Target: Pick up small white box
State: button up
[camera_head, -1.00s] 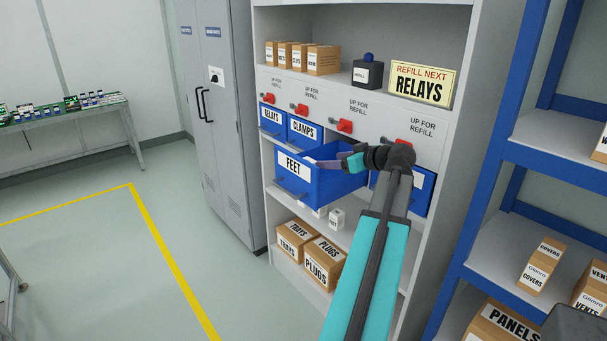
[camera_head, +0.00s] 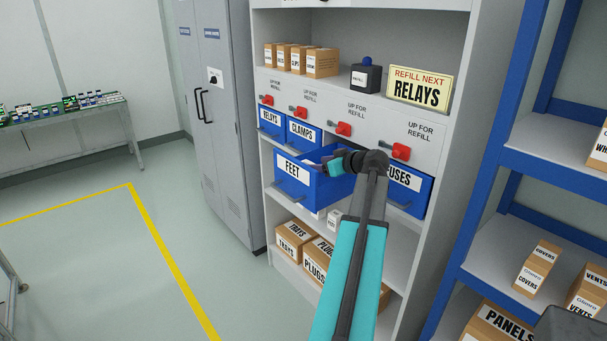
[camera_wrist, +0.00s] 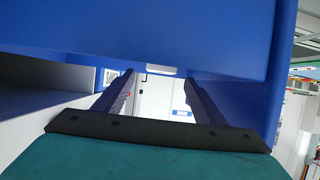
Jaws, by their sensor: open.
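A small white box (camera_head: 335,217) stands on the shelf below the pulled-out blue FEET bin (camera_head: 298,180), partly hidden by my arm. Another bit of white (camera_head: 318,214) shows just under the bin to its left. My gripper (camera_head: 318,164) is open, at the top opening of the FEET bin, higher than the white box. In the wrist view my two dark fingers (camera_wrist: 155,100) are apart with blue bin walls (camera_wrist: 150,40) around them. A small white patch (camera_wrist: 163,71) shows there at the blue edge; I cannot tell what it is.
Blue RELAYS (camera_head: 271,120), CLAMPS (camera_head: 303,132) and FUSES (camera_head: 408,187) bins flank the FEET bin, with red levers (camera_head: 341,129) above. Brown cartons (camera_head: 295,236) fill the bottom shelf. A blue rack (camera_head: 490,150) stands at right.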

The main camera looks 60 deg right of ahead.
jog(key=shift+w+d+f, duration=0.15)
jog(key=shift+w+f, duration=0.1)
jog(key=shift+w, duration=0.25)
jog(key=shift+w, duration=0.1)
jog(key=shift+p+x, duration=1.1)
jog(key=shift+x, duration=0.25)
jog(key=shift+p+x, duration=0.35)
jog(key=shift+x, duration=0.85)
jog(key=shift+f, duration=0.15)
jog(key=c, duration=1.2)
jog(key=shift+c, duration=0.2)
